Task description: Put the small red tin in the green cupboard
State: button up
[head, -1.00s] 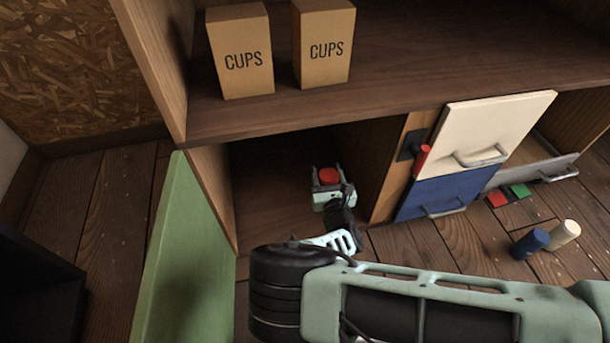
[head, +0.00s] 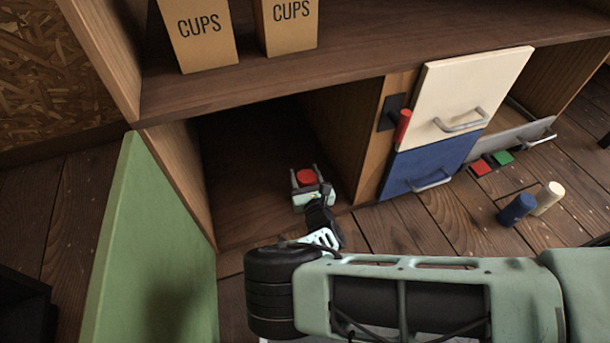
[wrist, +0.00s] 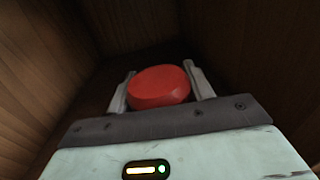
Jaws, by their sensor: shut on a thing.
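The small red tin (head: 307,177) is between the fingers of my gripper (head: 306,181), which is shut on it. In the wrist view the red tin (wrist: 159,87) shows its round top between the two grey fingers. The green cupboard stands open, its green door (head: 158,235) swung out at the left. My gripper and the tin are inside the cupboard's opening, over the dark wooden floor (head: 250,150) of the compartment. Whether the tin touches that floor cannot be told.
Two CUPS boxes (head: 199,32) stand on the shelf above. Right of the cupboard are a cream front (head: 465,90) and a blue drawer front (head: 425,167) with handles.

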jog(key=o, duration=1.1)
jog(key=shift+f, duration=0.1)
jog(key=shift+o, duration=0.2)
